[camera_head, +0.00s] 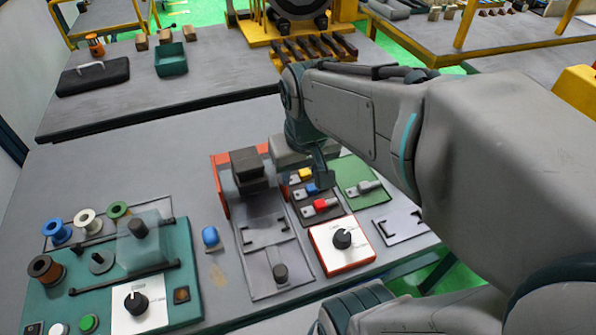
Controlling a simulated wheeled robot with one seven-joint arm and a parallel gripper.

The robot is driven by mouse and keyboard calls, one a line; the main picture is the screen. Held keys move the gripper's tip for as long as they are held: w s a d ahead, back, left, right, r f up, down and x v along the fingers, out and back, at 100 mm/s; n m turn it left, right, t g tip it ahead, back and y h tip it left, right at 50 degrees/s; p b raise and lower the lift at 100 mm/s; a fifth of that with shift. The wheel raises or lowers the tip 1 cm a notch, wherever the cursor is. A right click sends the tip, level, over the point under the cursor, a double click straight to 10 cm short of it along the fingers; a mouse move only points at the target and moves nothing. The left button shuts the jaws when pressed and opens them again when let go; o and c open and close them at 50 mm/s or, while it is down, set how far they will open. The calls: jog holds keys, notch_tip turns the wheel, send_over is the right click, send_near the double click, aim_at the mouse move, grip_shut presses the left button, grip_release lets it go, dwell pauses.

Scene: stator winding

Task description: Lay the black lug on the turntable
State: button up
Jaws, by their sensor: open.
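My gripper (322,177) points down over the dark lug tray (303,215), close above it or at it; its jaws are open, though the fingers are small and partly seen edge-on. The tray holds lugs with coloured sleeves: a yellow lug (305,174), a blue lug (312,188) and a red lug (320,206). I cannot make out a black lug there; the gripper covers part of the tray. A grey lug-like piece (368,187) lies on a green plate just right of the tray. A small grey disc with a peg (101,262) on the teal station may be the turntable; I cannot tell.
A white panel with a black knob (342,240) stands in front of the tray. A grey fixture with an orange side (268,240) is left of it. Wire spools (57,231) stand at the far left. Bare table shows beyond the teal station. My arm covers the right side.

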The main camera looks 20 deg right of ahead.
jog(key=s, duration=0.1)
jog(key=s+f, duration=0.1)
jog(key=s, duration=0.1)
jog(key=shift+s+a, duration=0.15)
jog(key=shift+s, duration=0.1)
jog(key=o, duration=0.3)
jog(key=shift+s+a+f, duration=0.1)
jog(key=shift+s+f, duration=0.05)
jog(key=shift+s, duration=0.15)
jog(key=o, duration=0.5)
jog(key=shift+w, duration=0.1)
jog(key=w+d+r+m+g+b, duration=0.1)
jog(key=w+r+m, duration=0.2)
jog(key=w+m, duration=1.1)
jog(key=w+d+f+m+g+b, duration=0.1)
jog(key=w+f+m, duration=0.15)
jog(key=w, duration=0.65)
jog(key=w+d+f+m+g, duration=0.15)
jog(key=w+f, duration=0.25)
jog(key=w, duration=0.5)
jog(key=shift+t, duration=0.45)
jog(key=f, duration=0.8)
jog(key=shift+s+a, duration=0.15)
jog(key=shift+s, duration=0.05)
jog(key=f, duration=0.1)
jog(key=f+p, duration=0.1)
jog(key=f, duration=0.2)
jog(key=shift+s+f, duration=0.3)
jog(key=shift+s, duration=0.1)
jog(key=shift+f, duration=0.4)
